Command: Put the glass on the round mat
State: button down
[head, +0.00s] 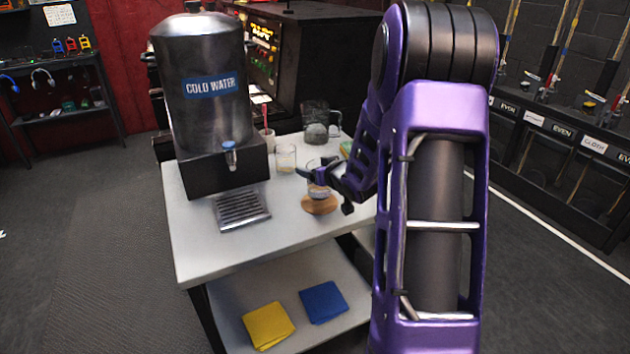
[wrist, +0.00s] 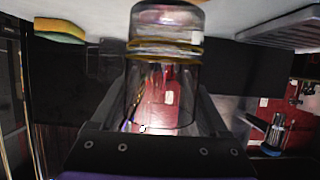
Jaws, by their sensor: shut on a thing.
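My gripper (head: 324,187) is shut on a clear glass (head: 317,191) at the front right of the white table. The glass looks upright in the head view, partly hidden by my fingers. The round mat (head: 319,207), a brown wooden disc, lies on the table directly below it in that view. I cannot tell whether the glass base touches the mat or is just above it. In the wrist view, which is upside down, the glass (wrist: 163,85) stands between my fingers. I cannot make out the mat there.
A cold water dispenser (head: 206,95) stands left, with a drip tray (head: 242,208) before it. Another glass (head: 286,158), a pitcher (head: 317,130) and a sponge (head: 346,148) are behind my gripper. Yellow (head: 267,325) and blue (head: 323,302) cloths lie on the lower shelf.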

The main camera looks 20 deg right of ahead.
jog(key=shift+f, duration=1.35)
jog(key=shift+f+b, duration=0.15)
jog(key=shift+b, duration=0.15)
jog(key=shift+f, duration=0.15)
grip_release()
jog(key=shift+r, duration=0.25)
jog(key=shift+s+r, duration=0.15)
jog(key=shift+s, duration=0.05)
jog(key=p+v, duration=0.1)
jog(key=v, duration=1)
jog(key=shift+s+p, duration=0.25)
jog(key=shift+p, duration=0.15)
jog(key=shift+r, duration=0.15)
